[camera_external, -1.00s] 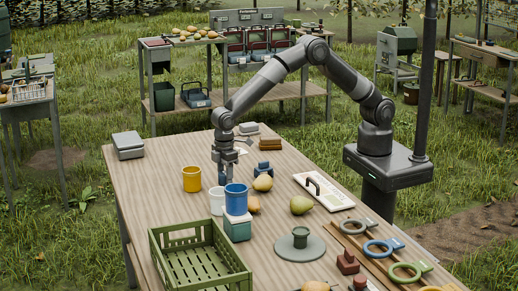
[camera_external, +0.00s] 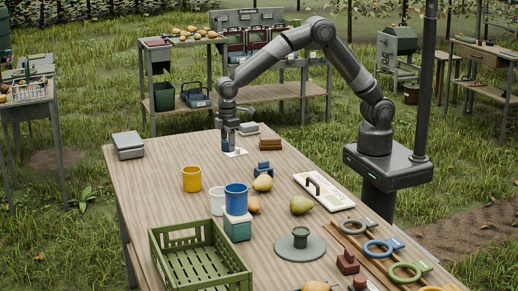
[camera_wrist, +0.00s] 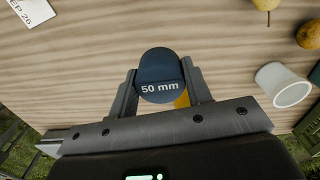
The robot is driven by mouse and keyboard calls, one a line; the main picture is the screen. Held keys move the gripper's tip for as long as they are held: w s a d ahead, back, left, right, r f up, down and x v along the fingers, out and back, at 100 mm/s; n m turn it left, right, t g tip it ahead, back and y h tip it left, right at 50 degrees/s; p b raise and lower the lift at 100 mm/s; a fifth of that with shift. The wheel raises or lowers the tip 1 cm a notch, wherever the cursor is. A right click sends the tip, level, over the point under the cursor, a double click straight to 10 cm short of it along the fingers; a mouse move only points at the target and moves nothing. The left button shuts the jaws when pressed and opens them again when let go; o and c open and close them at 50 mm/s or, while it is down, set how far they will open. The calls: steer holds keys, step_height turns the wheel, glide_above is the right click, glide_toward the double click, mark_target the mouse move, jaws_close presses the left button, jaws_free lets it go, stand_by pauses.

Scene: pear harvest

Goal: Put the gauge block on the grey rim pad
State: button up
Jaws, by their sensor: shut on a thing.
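My gripper (camera_external: 230,128) is shut on the gauge block (camera_wrist: 161,82), a dark blue rounded block marked "50 mm" in the wrist view. In the external view the gauge block (camera_external: 227,138) hangs below the gripper near the far end of the wooden table, by a white card (camera_external: 236,152); its exact height is unclear. I cannot clearly identify the grey rim pad.
Pears (camera_external: 301,205), a green crate (camera_external: 167,262) and a grey box (camera_external: 128,146) are also there. The left middle is clear.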

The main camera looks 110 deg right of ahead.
steer(key=s+d+r+m, duration=0.1)
steer(key=s+d+m, duration=0.5)
steer(key=d, duration=0.8)
steer(key=s+d+r+m, duration=0.1)
steer(key=s+d+m, duration=0.2)
steer(key=s+d, duration=0.8)
steer(key=s+d+r+m, duration=0.2)
steer(key=s+d+m, duration=0.7)
steer(key=s+d, duration=0.9)
glide_above(249, 124)
step_height(249, 124, down, 6)
steer(key=shift+a+f, duration=0.1)
steer(key=shift+f, duration=0.05)
steer(key=shift+w+f, duration=0.1)
steer(key=shift+f, duration=1.9)
steer(key=shift+f, duration=0.1)
steer(key=o, duration=1)
